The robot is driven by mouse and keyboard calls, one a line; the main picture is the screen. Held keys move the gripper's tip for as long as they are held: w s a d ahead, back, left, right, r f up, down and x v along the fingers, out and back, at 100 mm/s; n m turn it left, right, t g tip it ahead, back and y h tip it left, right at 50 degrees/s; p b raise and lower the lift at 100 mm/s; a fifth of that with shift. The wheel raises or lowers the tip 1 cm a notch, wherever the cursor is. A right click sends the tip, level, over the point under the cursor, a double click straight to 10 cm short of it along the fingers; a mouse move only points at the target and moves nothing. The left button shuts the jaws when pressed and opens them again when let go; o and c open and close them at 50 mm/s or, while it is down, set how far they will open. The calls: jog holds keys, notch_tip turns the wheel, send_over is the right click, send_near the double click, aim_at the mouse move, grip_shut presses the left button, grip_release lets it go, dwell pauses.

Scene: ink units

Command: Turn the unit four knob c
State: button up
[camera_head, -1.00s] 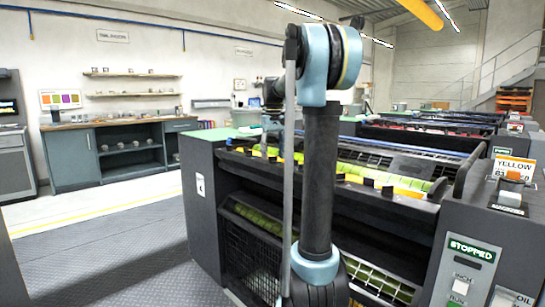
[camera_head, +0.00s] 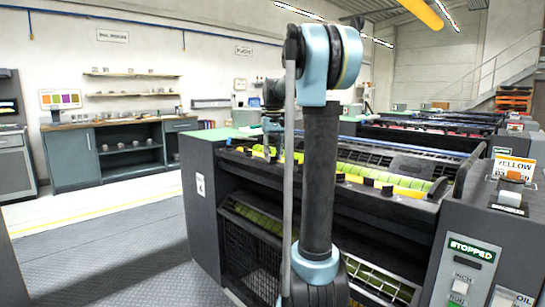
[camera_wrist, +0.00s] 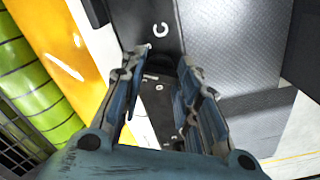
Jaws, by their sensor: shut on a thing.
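Unit four (camera_head: 202,235) is the dark ink unit in front of me, with a white "4" label on its side panel and a green ink roller along its top. A row of small black knobs runs along its yellow strip. In the wrist view, the letter "C" is printed on a dark plate (camera_wrist: 162,18). Just below that letter, my gripper (camera_wrist: 170,64) is shut on the dark knob c (camera_wrist: 163,62), which is mostly hidden between the fingers. In the head view my arm covers part of the unit, and the fingertips cannot be made out clearly.
A control panel (camera_head: 470,262) with a "STOPPED" display and buttons stands at the right, below a YELLOW sign (camera_head: 514,167). More units stand behind. A workbench (camera_head: 125,150) is along the left wall. Open floor (camera_head: 110,250) lies left of the unit.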

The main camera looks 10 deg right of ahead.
jog(key=m, duration=0.9)
jog(key=shift+a, duration=0.1)
jog(key=shift+m, duration=0.3)
dwell(0.4)
jog(key=o, duration=1.1)
jog(key=shift+c, duration=0.2)
jog(key=shift+r, duration=0.1)
notch_tip(320, 180, up, 12)
jog(key=shift+w, duration=0.1)
